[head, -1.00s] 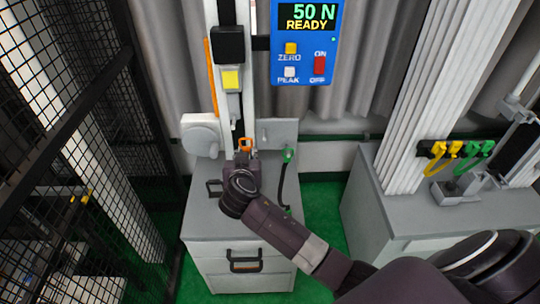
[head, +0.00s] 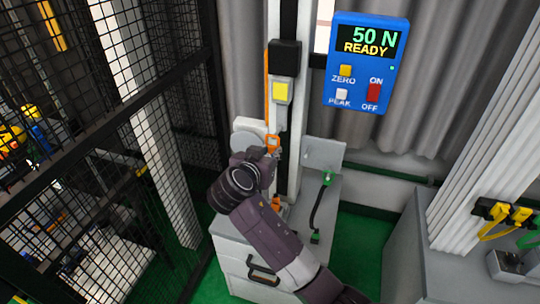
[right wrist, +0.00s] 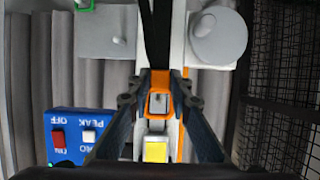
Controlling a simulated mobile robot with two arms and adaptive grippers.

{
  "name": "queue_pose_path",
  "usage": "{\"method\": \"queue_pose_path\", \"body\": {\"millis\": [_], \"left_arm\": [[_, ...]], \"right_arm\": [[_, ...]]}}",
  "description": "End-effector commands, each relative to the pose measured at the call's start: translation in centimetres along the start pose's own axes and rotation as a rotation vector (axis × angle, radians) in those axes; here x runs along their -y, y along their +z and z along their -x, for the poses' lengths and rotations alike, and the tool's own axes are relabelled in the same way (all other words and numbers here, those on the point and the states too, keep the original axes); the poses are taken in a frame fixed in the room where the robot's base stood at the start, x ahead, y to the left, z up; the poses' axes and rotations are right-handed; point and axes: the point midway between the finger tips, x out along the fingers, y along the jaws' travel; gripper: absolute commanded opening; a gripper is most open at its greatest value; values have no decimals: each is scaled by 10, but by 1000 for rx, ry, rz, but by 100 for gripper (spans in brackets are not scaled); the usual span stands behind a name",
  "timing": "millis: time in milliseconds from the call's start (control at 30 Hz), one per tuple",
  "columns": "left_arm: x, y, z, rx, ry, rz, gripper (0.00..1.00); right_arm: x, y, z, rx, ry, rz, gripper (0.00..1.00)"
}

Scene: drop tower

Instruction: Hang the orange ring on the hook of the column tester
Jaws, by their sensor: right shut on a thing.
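The column tester (head: 288,180) is a tall white column with a black block and a grey load cell (head: 282,92) bearing a yellow label. My right gripper (head: 268,153) is shut on the orange ring (head: 272,142), close below the load cell's lower end. In the right wrist view the ring (right wrist: 160,78) stands between the fingertips (right wrist: 157,100), and a small grey part shows within its outline. The hook is too small to make out clearly, and I cannot tell whether the ring is around it or in front of it. My left gripper is not in view.
A blue display box (head: 366,62) reads 50 N READY, right of the column. A black mesh fence (head: 150,120) stands close on the left. A grey cabinet (head: 250,262) carries the tester. Yellow straps (head: 505,213) hang at the right.

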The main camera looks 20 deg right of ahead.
Motion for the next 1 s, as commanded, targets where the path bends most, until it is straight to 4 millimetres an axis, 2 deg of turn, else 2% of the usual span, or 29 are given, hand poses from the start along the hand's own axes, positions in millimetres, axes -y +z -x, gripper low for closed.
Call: {"method": "queue_pose_path", "body": {"millis": [400, 1000], "left_arm": [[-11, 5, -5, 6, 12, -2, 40], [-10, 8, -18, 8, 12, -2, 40]], "right_arm": [[0, -5, -21, 0, 0, 0, 13], [0, -8, -46, 1, -1, -2, 13]]}}
